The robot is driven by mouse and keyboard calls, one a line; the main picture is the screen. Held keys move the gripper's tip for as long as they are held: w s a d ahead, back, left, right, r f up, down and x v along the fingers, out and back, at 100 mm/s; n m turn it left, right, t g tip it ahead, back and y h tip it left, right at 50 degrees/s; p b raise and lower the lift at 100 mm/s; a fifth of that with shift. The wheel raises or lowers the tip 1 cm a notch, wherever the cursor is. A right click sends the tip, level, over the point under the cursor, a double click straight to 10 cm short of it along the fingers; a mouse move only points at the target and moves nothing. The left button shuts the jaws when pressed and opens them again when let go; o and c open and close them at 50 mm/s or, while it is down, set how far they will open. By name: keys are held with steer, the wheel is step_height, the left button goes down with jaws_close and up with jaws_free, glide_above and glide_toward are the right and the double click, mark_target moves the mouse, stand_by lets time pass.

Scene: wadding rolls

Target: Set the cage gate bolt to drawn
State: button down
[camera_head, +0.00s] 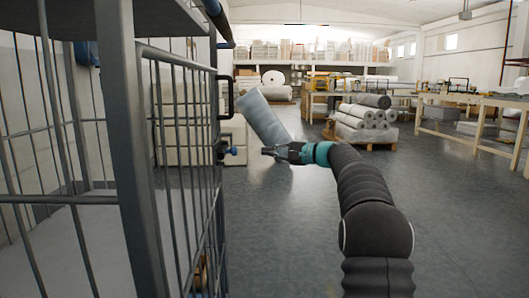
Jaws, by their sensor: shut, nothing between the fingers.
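The cage gate (190,130) is a grey barred panel on the left side, seen at a steep angle. The bolt (232,151) shows as a small blue knob on the gate's right edge, at about mid height. Whether the bolt is drawn or shot cannot be told at this size. My gripper (265,151) is just right of the knob in the picture, pointing left towards it, with a visible gap between them. It is shut and empty.
A black loop handle (229,96) sits on the gate above the bolt. A tilted blue-grey roll (264,115) appears behind my gripper. Stacked rolls (366,122) lie on a pallet further back. Worktables (470,98) stand at the right.

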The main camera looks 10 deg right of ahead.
steer(key=x, duration=0.9)
steer(key=shift+s+a+r+b, duration=0.1)
steer(key=shift+s+a+b, duration=0.15)
steer(key=shift+s, duration=0.4)
steer(key=shift+s+a+r+b, duration=0.1)
steer(key=shift+s+b, duration=0.1)
steer(key=shift+s, duration=0.45)
steer(key=shift+s+a+r+b, duration=0.1)
steer(key=shift+s+a+b, duration=0.15)
steer(key=shift+s, duration=0.35)
steer(key=shift+d, duration=0.1)
